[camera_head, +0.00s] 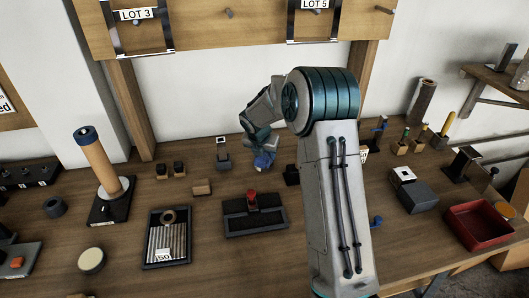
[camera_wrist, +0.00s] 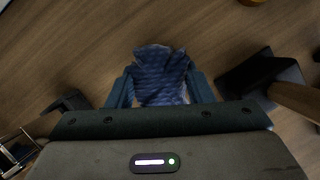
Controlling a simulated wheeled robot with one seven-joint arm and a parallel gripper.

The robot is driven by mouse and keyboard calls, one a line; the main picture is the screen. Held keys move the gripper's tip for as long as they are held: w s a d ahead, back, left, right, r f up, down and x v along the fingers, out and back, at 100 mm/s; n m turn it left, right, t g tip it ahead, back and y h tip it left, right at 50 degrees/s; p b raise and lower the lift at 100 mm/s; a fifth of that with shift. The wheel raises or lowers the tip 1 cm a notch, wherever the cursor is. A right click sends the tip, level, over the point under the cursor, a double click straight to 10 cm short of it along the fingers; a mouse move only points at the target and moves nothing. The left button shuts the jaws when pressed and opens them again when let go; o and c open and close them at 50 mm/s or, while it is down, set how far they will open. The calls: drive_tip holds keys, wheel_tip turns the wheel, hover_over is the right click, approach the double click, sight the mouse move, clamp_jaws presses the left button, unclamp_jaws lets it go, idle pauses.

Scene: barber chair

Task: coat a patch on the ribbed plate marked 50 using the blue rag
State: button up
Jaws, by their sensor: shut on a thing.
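My gripper (camera_head: 262,150) is shut on the blue rag (camera_head: 264,160), raised toward the back middle of the bench. In the wrist view the crumpled, patterned blue rag (camera_wrist: 160,72) is pinched between the two fingers of my gripper (camera_wrist: 160,88). The ribbed plate (camera_head: 167,243) lies in a dark frame at the front left, with a white tag that seems to read 50. A small brown ring (camera_head: 169,216) sits at its far end. The rag is well apart from the plate, behind and to its right.
A dark tray with a red-topped block (camera_head: 252,202) lies right of the plate. A tall tan cylinder on a black base (camera_head: 95,155) stands to its left. A round pale disc (camera_head: 91,260) is at front left. A red bin (camera_head: 478,226) is at far right. My arm hides the middle right.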

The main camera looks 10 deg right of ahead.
drive_tip(key=shift+f, duration=0.4)
idle(1.5)
drive_tip(key=shift+r, duration=0.1)
wheel_tip(320, 180, up, 7)
drive_tip(key=p, duration=0.7)
idle(0.7)
